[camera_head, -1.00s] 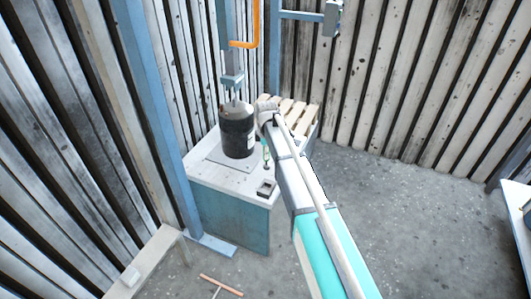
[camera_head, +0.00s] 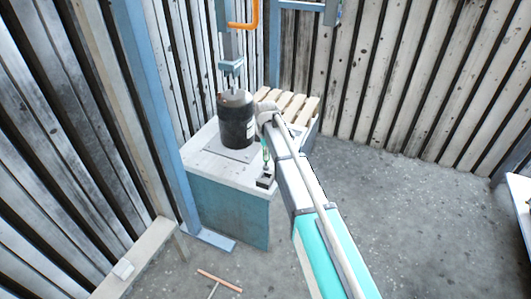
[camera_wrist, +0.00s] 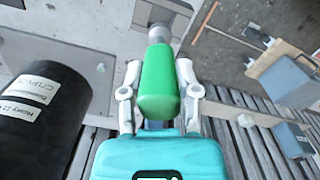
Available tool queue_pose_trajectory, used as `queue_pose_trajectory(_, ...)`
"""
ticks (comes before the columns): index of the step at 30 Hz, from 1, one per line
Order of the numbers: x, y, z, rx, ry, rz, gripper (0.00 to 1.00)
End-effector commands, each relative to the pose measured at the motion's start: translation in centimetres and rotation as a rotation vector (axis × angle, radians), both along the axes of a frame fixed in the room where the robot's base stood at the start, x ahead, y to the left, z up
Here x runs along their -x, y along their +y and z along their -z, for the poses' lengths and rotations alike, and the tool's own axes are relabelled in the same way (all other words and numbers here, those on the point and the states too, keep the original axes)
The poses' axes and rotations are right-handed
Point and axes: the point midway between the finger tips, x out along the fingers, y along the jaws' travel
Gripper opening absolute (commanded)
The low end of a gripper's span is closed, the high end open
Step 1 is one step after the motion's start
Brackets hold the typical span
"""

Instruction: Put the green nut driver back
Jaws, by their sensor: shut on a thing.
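The green nut driver (camera_wrist: 158,85) is held by its handle in my gripper (camera_wrist: 160,98), with one finger on each side in the wrist view. Its metal shaft end (camera_wrist: 160,34) points away from the wrist at a small block-shaped holder (camera_wrist: 182,13). In the head view the nut driver (camera_head: 266,157) hangs upright, directly over the dark-topped holder (camera_head: 265,182) at the bench's front right corner. Its lower end looks at or just above the holder's top; I cannot tell whether it is in the opening.
A black labelled cylinder (camera_head: 236,122) stands on the white-topped bench (camera_head: 215,165), close left of my gripper, under a blue hoist (camera_head: 231,66). A slatted wooden crate (camera_head: 296,105) is behind. A T-shaped bar (camera_head: 220,281) lies on the floor.

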Motion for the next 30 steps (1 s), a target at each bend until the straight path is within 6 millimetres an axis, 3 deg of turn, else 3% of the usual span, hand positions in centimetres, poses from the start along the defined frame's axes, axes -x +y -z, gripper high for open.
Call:
queue_pose_trajectory(6, 0.0, 0.0, 1.3, 0.0, 0.0, 0.0, 0.0)
queue_pose_trajectory(30, 0.0, 0.0, 1.9, 0.0, 0.001, 0.0, 0.0)
